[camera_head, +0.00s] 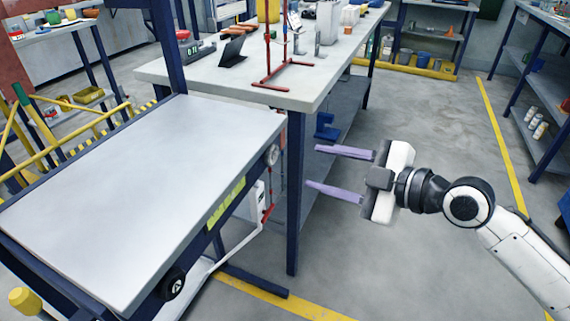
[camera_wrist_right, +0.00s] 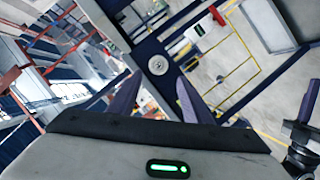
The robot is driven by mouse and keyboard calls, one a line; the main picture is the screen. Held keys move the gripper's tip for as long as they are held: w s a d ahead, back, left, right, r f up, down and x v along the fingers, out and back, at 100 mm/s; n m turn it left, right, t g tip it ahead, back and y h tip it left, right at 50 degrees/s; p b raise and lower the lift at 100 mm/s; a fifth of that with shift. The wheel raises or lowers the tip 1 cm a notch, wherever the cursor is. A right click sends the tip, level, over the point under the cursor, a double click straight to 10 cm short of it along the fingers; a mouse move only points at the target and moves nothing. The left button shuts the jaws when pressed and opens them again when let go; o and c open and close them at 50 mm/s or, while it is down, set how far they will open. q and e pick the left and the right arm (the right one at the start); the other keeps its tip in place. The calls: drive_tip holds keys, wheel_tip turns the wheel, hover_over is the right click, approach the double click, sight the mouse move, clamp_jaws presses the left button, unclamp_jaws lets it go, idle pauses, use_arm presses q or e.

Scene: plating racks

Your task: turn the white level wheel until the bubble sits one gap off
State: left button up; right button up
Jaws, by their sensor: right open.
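The white level wheel (camera_head: 272,155) is a small round knob on the right edge of the pale tilted-looking table top (camera_head: 140,180), near its far corner. My right gripper (camera_head: 313,166) is open and empty, its two purple fingers pointing left toward the wheel with a clear gap between. In the right wrist view the wheel (camera_wrist_right: 158,65) shows as a pale disc on a dark blue beam, ahead of and between the fingertips (camera_wrist_right: 160,82). A yellow-green strip (camera_head: 226,203) runs along the table's side; I cannot make out a bubble. My left gripper is not in view.
A black wheel (camera_head: 173,284) sits on the same edge nearer the front. A workbench (camera_head: 300,95) with a red stand (camera_head: 283,75) is behind, its dark blue leg (camera_head: 293,220) close to the gripper.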

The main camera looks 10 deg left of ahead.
sight(276, 155)
drive_tip(key=x, duration=1)
drive_tip(key=shift+a+r, duration=0.2)
drive_tip(key=c, duration=0.8)
